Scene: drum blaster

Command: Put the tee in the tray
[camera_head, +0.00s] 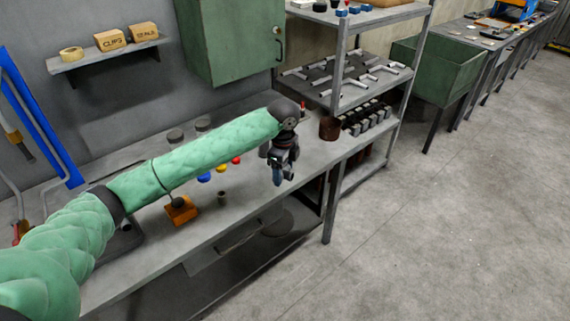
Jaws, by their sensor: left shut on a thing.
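My left gripper (279,178) hangs over the right part of the workbench, fingers pointing down. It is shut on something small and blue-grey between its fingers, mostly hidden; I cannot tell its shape. Several pale, branched pipe pieces, some tee-shaped, lie on the middle shelf (350,99) of the rack, to the right of and beyond the gripper. A dark, flat, tray-like thing (127,239) lies on the bench at the left, partly behind my arm. I cannot tell for sure which thing is the tray. My right gripper is out of view.
The workbench (255,205) holds an orange block (181,210), a small grey cylinder (222,198) and coloured round pieces. A brown pot (329,128) and a row of black pieces (365,118) stand right of the gripper. A green cabinet (230,40) hangs above. Open floor lies at right.

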